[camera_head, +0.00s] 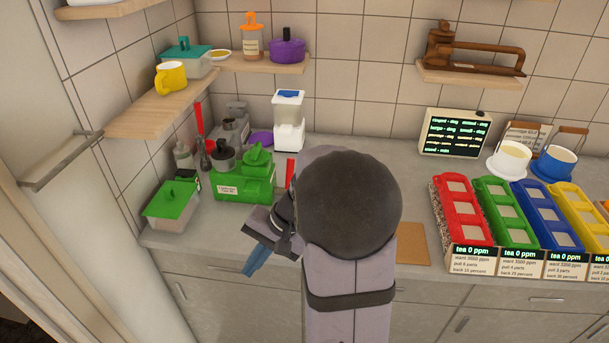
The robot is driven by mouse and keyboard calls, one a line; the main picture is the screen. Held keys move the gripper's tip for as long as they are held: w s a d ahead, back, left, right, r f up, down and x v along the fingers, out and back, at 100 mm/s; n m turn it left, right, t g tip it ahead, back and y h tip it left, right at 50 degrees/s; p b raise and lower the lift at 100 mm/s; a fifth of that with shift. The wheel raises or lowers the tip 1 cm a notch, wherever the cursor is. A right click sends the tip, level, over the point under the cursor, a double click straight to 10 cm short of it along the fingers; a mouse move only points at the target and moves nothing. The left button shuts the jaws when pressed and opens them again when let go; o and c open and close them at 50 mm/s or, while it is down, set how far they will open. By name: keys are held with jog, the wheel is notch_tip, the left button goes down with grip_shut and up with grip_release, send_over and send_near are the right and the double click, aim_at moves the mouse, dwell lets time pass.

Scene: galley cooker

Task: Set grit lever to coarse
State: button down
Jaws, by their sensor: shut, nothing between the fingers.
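A green machine (245,178) with a knobbed top and a small white label stands on the counter, left of my arm. A red upright bar (290,171) shows at its right side, partly beside my arm. Another red bar (199,119) stands up behind it to the left. I cannot tell which of these is the grit lever, and no setting marks can be read. My gripper (256,262), with blue fingers, is shut and empty. In the picture it is below the green machine, near the counter's front edge, apart from the machine.
A green-lidded box (172,203) stands left of the machine. A white dispenser (289,122) and grey appliances (232,128) stand behind. Coloured tea bins (460,208) fill the right counter. A wooden shelf (160,108) hangs at left. My arm hides the middle counter.

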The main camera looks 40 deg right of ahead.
jog(key=w+d+m+t, duration=0.1)
jog(key=d, duration=0.1)
jog(key=w+d+m+t, duration=0.1)
jog(key=w+d, duration=0.1)
jog(key=d, duration=0.1)
jog(key=w+d+m+t+b, duration=0.1)
jog(key=w+d, duration=0.1)
jog(key=d, duration=0.1)
jog(key=shift+r+m, duration=0.3)
jog(key=shift+r, duration=0.05)
jog(key=w+d+m+t, duration=0.1)
jog(key=d, duration=0.2)
jog(key=d+r+m+t+b, duration=0.1)
jog(key=d, duration=0.2)
jog(key=w+d+m+t, duration=0.1)
jog(key=d, duration=0.2)
jog(key=shift+w+d+r+t, duration=0.2)
jog(key=shift+w+r+t, duration=0.1)
jog(key=shift+r+t, duration=0.1)
jog(key=d+r+m+t+h, duration=0.1)
jog(key=d+r+m+t, duration=0.1)
jog(key=d, duration=0.5)
jog(key=s+d+r+m+t+h+b, duration=0.1)
jog(key=d+m+t+h, duration=0.1)
jog(key=d, duration=0.6)
jog(key=shift+s+r+t+h, duration=0.2)
jog(key=shift+r+t+h, duration=0.1)
jog(key=shift+r, duration=0.05)
